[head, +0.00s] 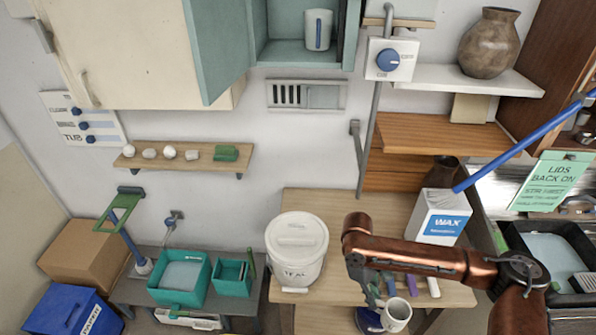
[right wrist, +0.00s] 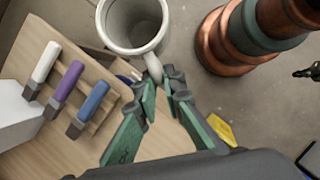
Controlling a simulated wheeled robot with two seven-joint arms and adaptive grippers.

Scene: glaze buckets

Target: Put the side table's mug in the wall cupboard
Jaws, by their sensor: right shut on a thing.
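The white mug (head: 400,309) is near the front edge of the wooden table in the head view. In the right wrist view the mug (right wrist: 116,38) is upright and looks empty, its open top facing the camera. My right gripper (right wrist: 163,80) is shut on the mug's handle; in the head view it is partly hidden by my copper arm. The teal wall cupboard (head: 283,52) is at the top, its door (head: 217,45) swung open to the left. Another white mug (head: 318,30) stands inside it, on the right. My left gripper is not in view.
A lidded white bucket (head: 297,248) stands on the table (head: 335,205), left of my right arm. A wax box (head: 438,218) is behind the arm. Blue, purple and white handled tools (right wrist: 65,90) lie beside the mug. A blue pole (head: 525,143) slants across the right.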

